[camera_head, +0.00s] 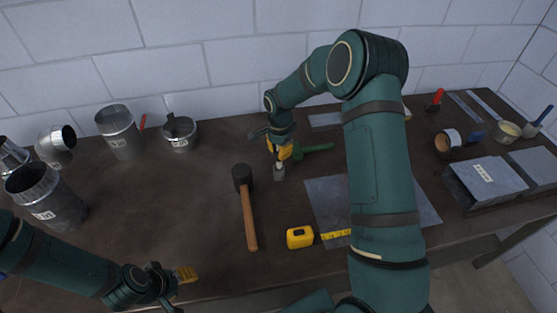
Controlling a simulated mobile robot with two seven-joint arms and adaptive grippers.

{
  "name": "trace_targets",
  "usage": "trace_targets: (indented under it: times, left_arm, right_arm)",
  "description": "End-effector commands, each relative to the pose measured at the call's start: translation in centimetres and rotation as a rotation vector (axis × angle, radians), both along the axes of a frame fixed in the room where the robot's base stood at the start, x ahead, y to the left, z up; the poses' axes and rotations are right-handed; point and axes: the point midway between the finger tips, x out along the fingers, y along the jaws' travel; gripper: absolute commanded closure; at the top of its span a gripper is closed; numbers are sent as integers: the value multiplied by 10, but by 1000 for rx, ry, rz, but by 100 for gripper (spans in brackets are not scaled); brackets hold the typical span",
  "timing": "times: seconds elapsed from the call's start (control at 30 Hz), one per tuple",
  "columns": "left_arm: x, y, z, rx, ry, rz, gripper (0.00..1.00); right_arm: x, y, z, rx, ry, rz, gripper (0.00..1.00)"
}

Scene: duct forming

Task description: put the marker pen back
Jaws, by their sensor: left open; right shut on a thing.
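My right gripper (283,152) has yellow fingers and is over the back middle of the bench. It is shut on a small grey upright thing (279,172), which appears to be the marker pen, though it is too small and partly covered to be sure. I cannot tell whether its lower end touches the bench. My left gripper (186,274), also with yellow fingers, is open and empty at the front left edge of the bench, well apart from the grey thing.
A mallet (249,215) and yellow tape measure (300,237) lie in front. Green-handled snips (315,148) lie beside the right gripper. A metal sheet (326,195) is partly behind my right arm. Duct pieces (118,130) and a pot (180,138) stand left. The left middle is clear.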

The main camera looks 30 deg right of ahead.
Motion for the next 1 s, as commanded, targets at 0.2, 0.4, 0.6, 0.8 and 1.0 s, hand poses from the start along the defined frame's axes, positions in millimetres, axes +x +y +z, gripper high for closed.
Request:
trace_targets:
  times: [0.2, 0.4, 0.6, 0.8, 1.0]
  left_arm:
    - [0, 0, 1, 0, 0, 0, 52]
    - [0, 0, 3, 0, 0, 0, 52]
    - [0, 0, 2, 0, 0, 0, 52]
    - [0, 0, -2, 0, 0, 0, 52]
    - [0, 0, -1, 0, 0, 0, 52]
  right_arm:
    - [0, 0, -17, 1, 1, 1, 100]
    - [0, 1, -41, 1, -1, 1, 100]
    - [1, 0, -41, 1, -3, 1, 100]
    - [1, 1, -45, 0, -2, 1, 80]
    - [1, 1, -44, 0, -2, 1, 58]
